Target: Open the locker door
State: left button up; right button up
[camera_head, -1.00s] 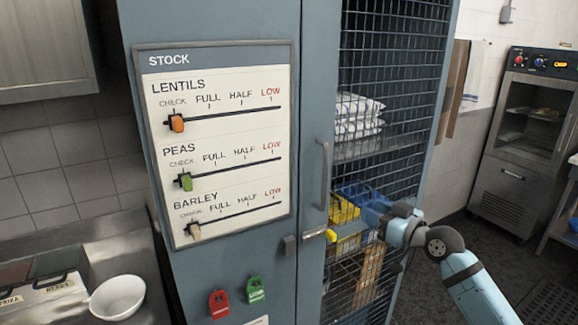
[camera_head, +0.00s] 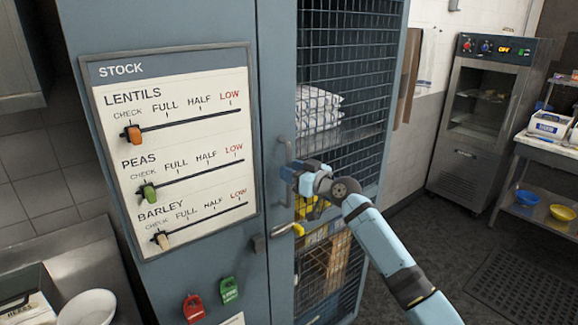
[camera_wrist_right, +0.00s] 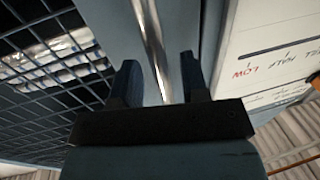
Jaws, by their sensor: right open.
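The blue-grey locker has a mesh door (camera_head: 345,70), which looks shut. A vertical bar handle (camera_head: 286,148) is on the door's left frame. My right gripper (camera_head: 287,172) is at the lower part of the handle, in front of the door. In the right wrist view its two dark fingers (camera_wrist_right: 159,65) are apart, with the handle (camera_wrist_right: 152,45) running up between them. I cannot tell whether either finger touches the bar. My left gripper is not in view.
A stock board (camera_head: 175,145) with sliders is on the panel left of the door. Red (camera_head: 194,308) and green (camera_head: 229,290) tags hang below it. A counter with a white bowl (camera_head: 87,308) is at the left. Open floor (camera_head: 425,235) lies right of the locker, before an oven cabinet (camera_head: 480,125).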

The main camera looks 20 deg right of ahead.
jog(key=shift+w+a, duration=0.35)
jog(key=shift+w, duration=0.15)
grip_shut()
